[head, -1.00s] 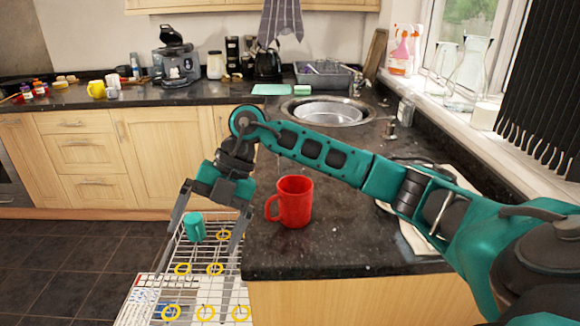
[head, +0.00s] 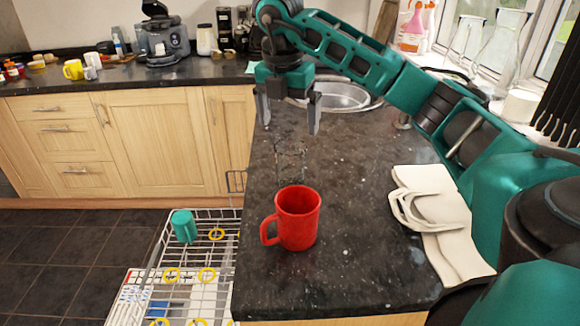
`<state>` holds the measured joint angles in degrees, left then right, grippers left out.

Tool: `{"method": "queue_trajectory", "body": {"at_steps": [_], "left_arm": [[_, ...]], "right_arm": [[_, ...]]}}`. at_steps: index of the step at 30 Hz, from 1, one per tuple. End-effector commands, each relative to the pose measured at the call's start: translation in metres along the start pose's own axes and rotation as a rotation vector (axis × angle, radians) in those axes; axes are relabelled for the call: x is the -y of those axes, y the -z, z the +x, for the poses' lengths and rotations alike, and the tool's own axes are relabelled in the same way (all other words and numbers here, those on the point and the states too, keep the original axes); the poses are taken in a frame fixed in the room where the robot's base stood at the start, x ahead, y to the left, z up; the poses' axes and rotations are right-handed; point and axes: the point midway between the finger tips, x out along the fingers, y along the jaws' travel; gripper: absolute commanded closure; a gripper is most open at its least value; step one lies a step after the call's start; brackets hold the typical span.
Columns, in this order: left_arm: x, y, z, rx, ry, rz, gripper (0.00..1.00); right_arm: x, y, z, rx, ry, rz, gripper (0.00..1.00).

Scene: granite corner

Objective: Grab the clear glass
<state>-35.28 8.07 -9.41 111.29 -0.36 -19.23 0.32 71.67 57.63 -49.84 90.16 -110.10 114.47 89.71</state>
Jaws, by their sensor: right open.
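A clear, see-through glass (head: 290,160) stands on the dark granite counter behind the red mug; its outline is faint. My right gripper (head: 288,118) is open and empty, fingers pointing down. In the picture it is just above the glass, with the fingertips apart on either side of its line; how far apart in depth they are I cannot tell. My left gripper is not in view.
A red mug (head: 297,218) stands in front of the glass. A white cloth-like item (head: 440,215) lies at the right. A wire dish rack (head: 150,280) with a teal mug (head: 184,226) is below left. Clear carafes (head: 500,52) stand on the windowsill.

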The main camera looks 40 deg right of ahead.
Motion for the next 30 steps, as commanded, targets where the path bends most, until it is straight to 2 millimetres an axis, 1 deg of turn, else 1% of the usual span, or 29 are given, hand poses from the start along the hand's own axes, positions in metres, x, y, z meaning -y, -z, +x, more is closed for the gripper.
{"method": "queue_trajectory", "body": {"at_steps": [1,2,6,9,14,21,25,30], "left_arm": [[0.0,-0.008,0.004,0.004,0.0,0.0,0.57],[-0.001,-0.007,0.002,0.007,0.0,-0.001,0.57],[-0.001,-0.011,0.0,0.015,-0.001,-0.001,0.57],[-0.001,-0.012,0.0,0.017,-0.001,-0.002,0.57],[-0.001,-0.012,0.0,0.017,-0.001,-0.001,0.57],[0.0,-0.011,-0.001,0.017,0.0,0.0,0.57],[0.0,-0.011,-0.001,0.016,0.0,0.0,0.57],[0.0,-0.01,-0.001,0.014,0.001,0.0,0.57]], "right_arm": [[0.001,0.002,0.016,-0.004,0.005,-0.002,0.0],[0.001,0.001,0.019,-0.003,0.005,-0.001,0.0],[0.0,0.001,0.043,-0.002,0.004,-0.002,0.0],[0.0,0.001,0.054,-0.002,0.002,-0.001,0.0],[0.0,0.0,0.065,-0.002,0.001,-0.002,0.0],[-0.002,-0.002,0.1,-0.002,0.003,-0.002,0.0],[-0.002,-0.002,0.111,-0.002,0.001,-0.003,0.0],[-0.002,-0.002,0.112,-0.001,-0.001,-0.003,0.0]]}}
